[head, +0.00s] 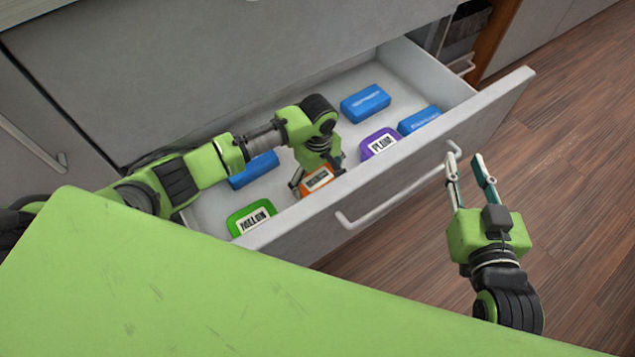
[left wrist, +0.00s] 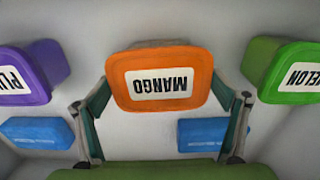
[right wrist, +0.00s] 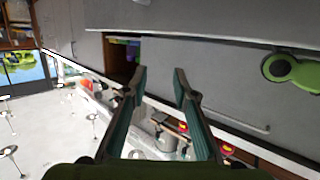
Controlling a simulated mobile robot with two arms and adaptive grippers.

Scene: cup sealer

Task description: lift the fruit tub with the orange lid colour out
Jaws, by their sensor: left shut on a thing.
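The fruit tub with the orange lid (head: 317,179) is in the open drawer, near its front wall. In the left wrist view its orange lid (left wrist: 160,58) carries a white label reading MANGO, upside down. My left gripper (head: 316,186) reaches down into the drawer and is shut on this tub, with one finger (left wrist: 92,108) and the other (left wrist: 232,110) at its two sides. I cannot tell whether the tub touches the drawer floor. My right gripper (head: 470,170) is open and empty, outside the drawer by its front handle.
A green-lidded MELON tub (head: 251,217) and a purple-lidded PLUM tub (head: 380,144) flank the orange one. Blue packs (head: 365,103) lie further back and at the right (head: 418,121); another lies beside my left arm (head: 254,170). The drawer front (head: 400,170) has a bar handle.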

